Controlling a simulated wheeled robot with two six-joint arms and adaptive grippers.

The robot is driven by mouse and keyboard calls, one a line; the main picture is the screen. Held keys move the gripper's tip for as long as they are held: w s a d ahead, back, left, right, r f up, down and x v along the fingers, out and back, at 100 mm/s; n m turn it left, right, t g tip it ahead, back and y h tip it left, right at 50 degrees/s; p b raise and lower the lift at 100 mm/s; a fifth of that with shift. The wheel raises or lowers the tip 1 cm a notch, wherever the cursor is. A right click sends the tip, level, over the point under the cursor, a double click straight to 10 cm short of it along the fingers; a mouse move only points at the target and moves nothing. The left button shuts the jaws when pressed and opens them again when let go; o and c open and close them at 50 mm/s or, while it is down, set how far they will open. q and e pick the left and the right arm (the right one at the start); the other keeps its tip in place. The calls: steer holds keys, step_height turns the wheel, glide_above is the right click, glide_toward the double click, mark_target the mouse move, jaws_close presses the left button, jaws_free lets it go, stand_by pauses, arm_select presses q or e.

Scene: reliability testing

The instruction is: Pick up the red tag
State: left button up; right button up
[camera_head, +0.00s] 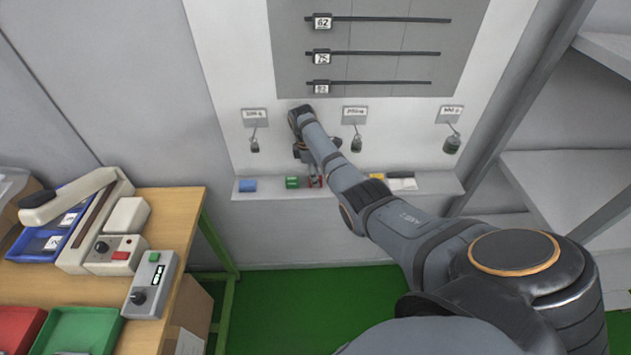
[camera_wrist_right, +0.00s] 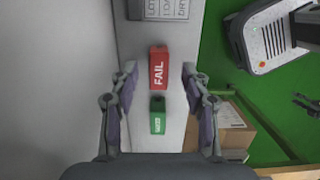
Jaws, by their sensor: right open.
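The red tag, marked FAIL, lies on the narrow white ledge; it shows in the right wrist view (camera_wrist_right: 158,72) and, partly behind my gripper, in the head view (camera_head: 315,182). A green tag (camera_wrist_right: 158,116) lies close to it, and it also shows in the head view (camera_head: 292,183). My right gripper (camera_wrist_right: 159,76) is open, with one finger on each side of the red and green tags in the wrist view, and nothing is held. In the head view the right gripper (camera_head: 307,172) is just above the ledge. My left gripper is in neither view.
The ledge (camera_head: 266,194) also carries a blue block (camera_head: 248,185), a yellow item (camera_head: 376,177) and a white pad (camera_head: 403,183). Labelled hanging items are on the wall above it. A wooden workbench (camera_head: 188,208) with devices and trays stands at left. Grey shelves are at right.

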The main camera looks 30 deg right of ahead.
steer(key=shift+d+f, duration=0.2)
steer(key=shift+f, duration=1.05)
jaws_close()
steer(key=shift+r, duration=0.1)
